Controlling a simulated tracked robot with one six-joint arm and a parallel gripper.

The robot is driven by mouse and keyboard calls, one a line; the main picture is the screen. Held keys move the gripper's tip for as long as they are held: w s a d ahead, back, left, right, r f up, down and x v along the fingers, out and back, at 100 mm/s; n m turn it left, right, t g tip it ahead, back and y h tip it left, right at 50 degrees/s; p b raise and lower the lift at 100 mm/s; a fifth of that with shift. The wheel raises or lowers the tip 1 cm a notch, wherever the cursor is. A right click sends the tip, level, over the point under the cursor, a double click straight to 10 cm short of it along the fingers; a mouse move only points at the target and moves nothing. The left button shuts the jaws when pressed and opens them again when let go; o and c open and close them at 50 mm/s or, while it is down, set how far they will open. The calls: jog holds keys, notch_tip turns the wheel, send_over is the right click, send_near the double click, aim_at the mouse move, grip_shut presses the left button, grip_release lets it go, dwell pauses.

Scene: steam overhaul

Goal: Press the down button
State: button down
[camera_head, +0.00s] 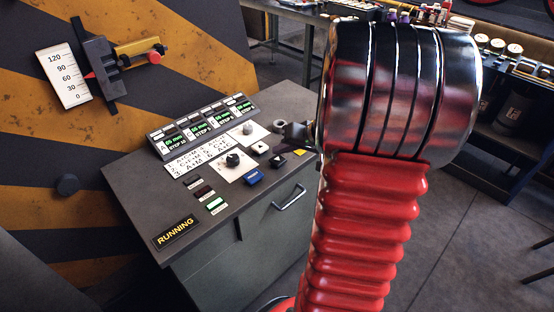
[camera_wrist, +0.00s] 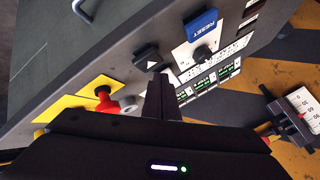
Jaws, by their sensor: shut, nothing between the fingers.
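A dark square button with a white triangle (camera_head: 278,160) sits on the grey control cabinet's top, right of the blue button (camera_head: 252,177). The same triangle button (camera_wrist: 146,56) shows in the wrist view, just beyond my fingertips. My gripper (camera_head: 290,130) is above the panel's right side, partly hidden behind my arm. Its fingers are shut and empty in the wrist view (camera_wrist: 159,80). The fingertips look close to the triangle button, but contact cannot be seen.
The cabinet (camera_head: 150,190) carries lit green displays (camera_head: 203,126), a black knob (camera_head: 232,159) and a "RUNNING" sign (camera_head: 176,232). A red mushroom button (camera_wrist: 106,103) on yellow stands left of my fingers. A striped machine with a 0–120 scale (camera_head: 64,75) is at the left.

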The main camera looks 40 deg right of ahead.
aim_at(281, 161)
jog(key=shift+r, duration=0.1)
notch_tip(281, 161, up, 6)
jog(key=shift+f, duration=0.1)
dwell(0.8)
dwell(0.9)
